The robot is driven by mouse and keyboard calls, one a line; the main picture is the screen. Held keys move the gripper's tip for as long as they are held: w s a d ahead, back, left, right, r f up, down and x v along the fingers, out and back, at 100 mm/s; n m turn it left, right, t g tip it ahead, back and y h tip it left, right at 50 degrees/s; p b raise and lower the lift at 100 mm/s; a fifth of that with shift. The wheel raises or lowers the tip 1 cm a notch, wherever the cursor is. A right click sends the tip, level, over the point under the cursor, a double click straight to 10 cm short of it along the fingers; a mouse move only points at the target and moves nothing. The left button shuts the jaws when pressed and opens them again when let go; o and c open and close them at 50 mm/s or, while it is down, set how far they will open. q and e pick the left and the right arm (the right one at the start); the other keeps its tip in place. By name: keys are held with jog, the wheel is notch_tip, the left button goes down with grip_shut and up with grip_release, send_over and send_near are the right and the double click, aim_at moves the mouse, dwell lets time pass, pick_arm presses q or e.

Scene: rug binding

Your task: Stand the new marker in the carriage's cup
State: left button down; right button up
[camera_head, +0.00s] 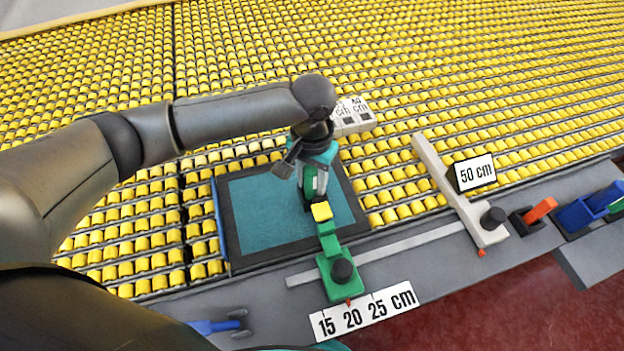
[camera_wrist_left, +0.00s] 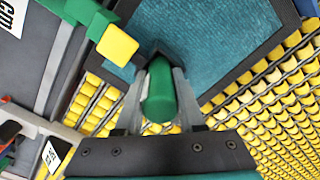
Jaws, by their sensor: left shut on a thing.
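My left gripper (camera_head: 311,188) points down over the teal panel. It is shut on a green marker (camera_wrist_left: 160,95), which shows end-on between the fingers in the left wrist view. The marker also shows as a green strip (camera_head: 308,180) at the gripper in the head view. The green carriage (camera_head: 338,278) with a black knob sits on the rail, and its arm ends in a yellow block (camera_head: 321,211) beside the gripper. A dark shape (camera_wrist_left: 152,50) lies between yellow block and marker; I cannot tell whether it is the cup or whether the marker touches it.
The teal panel (camera_head: 262,205) has a dark frame. A scale label (camera_head: 362,310) lies in front of the carriage. An orange-red piece (camera_head: 541,209) and blue bin (camera_head: 590,210) are farther right. A blue-handled tool (camera_head: 213,326) lies front left.

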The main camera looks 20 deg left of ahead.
pick_arm(q)
jog(key=c, duration=0.5)
grip_release()
jog(key=shift+f, duration=0.1)
notch_tip(320, 180, up, 12)
jog(key=p, duration=0.3)
